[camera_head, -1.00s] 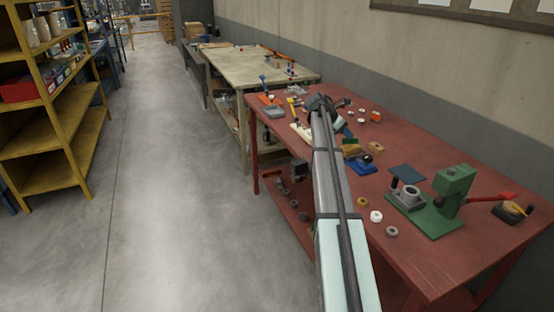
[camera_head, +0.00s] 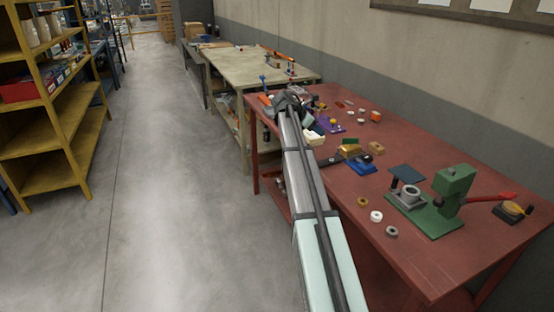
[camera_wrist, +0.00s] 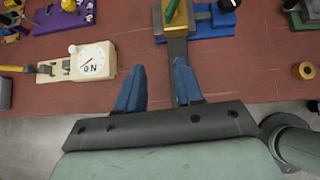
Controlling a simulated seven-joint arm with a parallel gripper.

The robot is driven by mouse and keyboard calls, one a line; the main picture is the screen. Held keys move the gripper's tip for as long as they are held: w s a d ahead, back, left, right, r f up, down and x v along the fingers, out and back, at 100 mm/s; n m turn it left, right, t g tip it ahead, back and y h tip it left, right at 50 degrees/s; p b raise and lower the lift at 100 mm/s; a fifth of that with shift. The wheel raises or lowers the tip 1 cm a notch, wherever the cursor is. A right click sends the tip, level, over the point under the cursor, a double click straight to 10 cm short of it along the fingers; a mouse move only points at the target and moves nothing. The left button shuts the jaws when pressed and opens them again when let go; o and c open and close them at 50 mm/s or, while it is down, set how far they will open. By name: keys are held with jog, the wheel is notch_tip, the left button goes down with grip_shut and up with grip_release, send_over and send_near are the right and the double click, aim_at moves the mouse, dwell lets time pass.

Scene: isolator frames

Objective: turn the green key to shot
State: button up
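A green piece, probably the key, (camera_head: 350,141) stands by a yellow block (camera_head: 349,150) and a blue base (camera_head: 362,166) on the red table. In the wrist view the green piece (camera_wrist: 173,10) is cut by the top edge, above a grey flat bar (camera_wrist: 177,49) that extends from the blue base (camera_wrist: 210,25) toward me. No "shot" marking is legible. My gripper (camera_wrist: 160,64) is open and empty, its blue fingers apart. The right finger's tip is close to the bar's near end; I cannot tell whether they touch.
A cream box with an "ON" dial (camera_wrist: 95,59) lies left of my fingers, near the table's front edge. A purple-based fixture (camera_wrist: 62,17) is behind it. A green press (camera_head: 452,190) stands at the right. Several small rings lie on the red table (camera_head: 420,262).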

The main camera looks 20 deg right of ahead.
aim_at(352, 138)
jog(key=w+a+f, duration=0.1)
jog(key=a+f, duration=0.4)
jog(key=a, duration=0.3)
jog(key=w+a+f+n+t, duration=0.1)
jog(key=a+f, duration=0.5)
jog(key=a, duration=0.1)
jog(key=shift+w+a+f+t, duration=0.15)
jog(key=shift+w+a+t, duration=0.1)
jog(key=shift+a+t, duration=0.1)
jog(key=shift+d, duration=0.15)
